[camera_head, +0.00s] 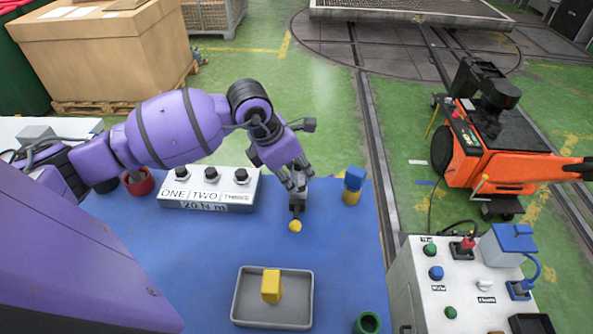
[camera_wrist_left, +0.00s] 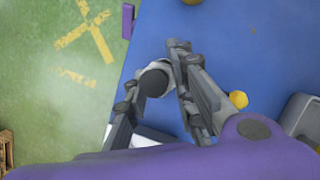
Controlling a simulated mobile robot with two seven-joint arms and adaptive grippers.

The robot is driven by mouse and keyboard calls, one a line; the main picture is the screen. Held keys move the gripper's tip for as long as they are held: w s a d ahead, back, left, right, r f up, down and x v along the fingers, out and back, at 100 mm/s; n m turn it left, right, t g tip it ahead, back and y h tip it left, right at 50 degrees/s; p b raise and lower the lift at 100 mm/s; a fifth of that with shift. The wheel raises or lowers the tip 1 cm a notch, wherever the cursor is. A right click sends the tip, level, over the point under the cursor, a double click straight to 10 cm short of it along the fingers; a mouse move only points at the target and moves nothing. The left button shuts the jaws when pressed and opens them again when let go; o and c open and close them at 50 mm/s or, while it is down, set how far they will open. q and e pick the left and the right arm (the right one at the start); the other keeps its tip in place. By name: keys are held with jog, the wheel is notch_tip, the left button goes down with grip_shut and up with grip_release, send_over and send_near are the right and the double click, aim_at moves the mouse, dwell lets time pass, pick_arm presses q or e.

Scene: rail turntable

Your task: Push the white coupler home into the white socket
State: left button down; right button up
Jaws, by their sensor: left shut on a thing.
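My left gripper (camera_head: 298,196) is above the blue table. In the left wrist view, its fingers (camera_wrist_left: 160,92) are closed around a short round piece with a pale rim and a dark end face (camera_wrist_left: 154,82). This piece looks like the white coupler, but its far side is hidden by the fingers. In the head view, little of it can be told apart from the dark fingertips. A white round fitting (camera_head: 483,286), which looks like the white socket, is on the grey panel box at the right, well apart from the gripper. My right gripper is not in view.
The panel box (camera_head: 420,300) also carries red, blue and green fittings and a blue hose. On the blue table (camera_head: 210,250) are a grey tray (camera_head: 240,310) with a yellow block, a yellow round piece (camera_head: 295,226), a blue-and-yellow piece (camera_head: 352,185) and a three-knob stand (camera_head: 209,188).

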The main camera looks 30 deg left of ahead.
pick_arm(q)
jog(key=shift+f, duration=0.15)
jog(key=c, duration=1.4)
grip_release()
jog(key=v, duration=1.2)
